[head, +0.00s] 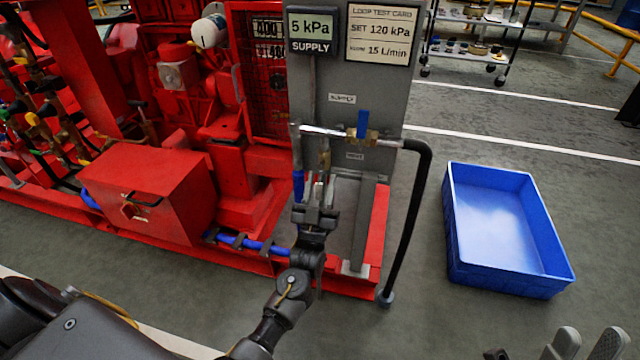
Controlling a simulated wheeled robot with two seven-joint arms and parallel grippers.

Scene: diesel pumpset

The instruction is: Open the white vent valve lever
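A grey panel (385,105) carries a horizontal pipe with a brass valve whose blue lever (362,124) stands upright. A second blue handle (298,186) hangs down at the panel's left edge. A brass fitting (325,158) sits below the pipe, left of a small label that seems to read VENT (355,156). My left gripper (319,182) points up at the panel just below this fitting, right of the hanging handle. I cannot make out a white lever; the gripper covers that area. Whether its fingers hold anything is unclear. My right gripper (586,342) is open at the bottom right, far from the panel.
A display (311,28) reads 5 kPa SUPPLY; a card beside it (382,32) reads SET 120 kPa. A black hose (412,220) runs from the pipe to the floor. An empty blue crate (460,232) stands right. Red machinery (165,190) fills the left.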

